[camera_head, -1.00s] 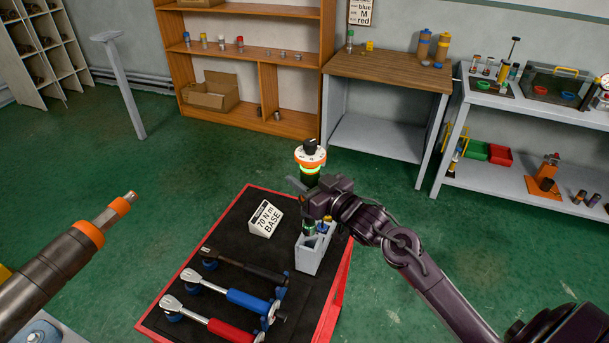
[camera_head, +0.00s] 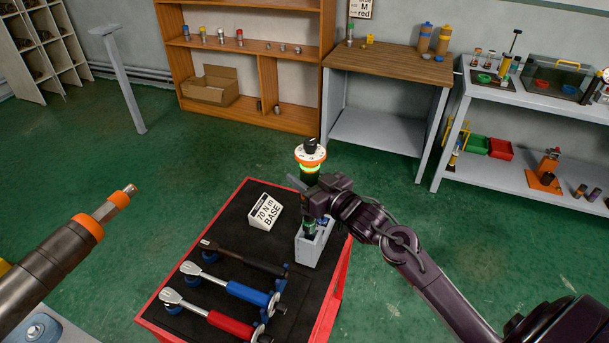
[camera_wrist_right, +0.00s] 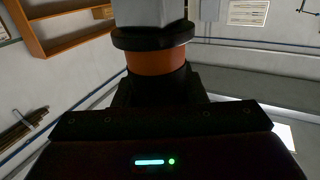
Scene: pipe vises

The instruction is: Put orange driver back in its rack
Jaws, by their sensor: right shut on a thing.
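The orange driver (camera_head: 310,154) stands upright in my right gripper (camera_head: 313,194). Its orange and white head with a black knob shows above the jaws, with a glowing green ring under the head. The right gripper is shut on it. The grey rack (camera_head: 309,251) is directly below the gripper on the dark cart top. A green-banded part (camera_head: 309,227) shows at the rack's mouth under the jaws; I cannot tell whether it belongs to the held driver. In the right wrist view an orange band (camera_wrist_right: 160,60) crosses the held body. My left gripper is not in view.
A black torque wrench (camera_head: 245,258), a blue one (camera_head: 235,288) and a red one (camera_head: 215,318) lie left of the rack. A white "70 N m BASE" sign (camera_head: 265,211) stands behind them. A dark tool-like shape with orange bands (camera_head: 65,258) fills the left edge.

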